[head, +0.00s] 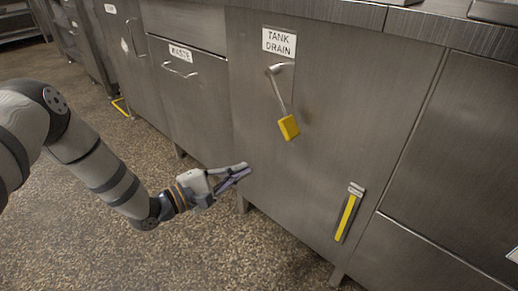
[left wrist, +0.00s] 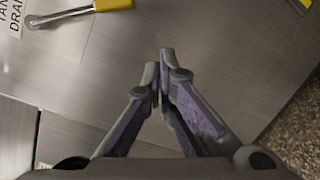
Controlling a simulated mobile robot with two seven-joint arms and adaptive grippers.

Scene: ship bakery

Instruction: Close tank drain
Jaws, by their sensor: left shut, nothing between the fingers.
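The tank drain lever is a metal rod with a yellow handle (head: 288,127). It hangs down and slightly right from a pivot under the TANK DRAIN label (head: 279,41) on a steel cabinet front. In the left wrist view the yellow handle (left wrist: 113,4) is cut off by the top edge, and part of the label (left wrist: 12,14) shows at the top left. My left gripper (head: 246,171) is shut and empty, below and left of the handle and apart from it. Its fingertips (left wrist: 159,62) meet in the left wrist view. My right gripper is not in view.
A yellow strip gauge (head: 347,216) is on the panel at lower right. A WASTE drawer (head: 190,85) with a handle is to the left. A steel counter edge (head: 380,15) runs above. The speckled floor (head: 190,250) is clear in front.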

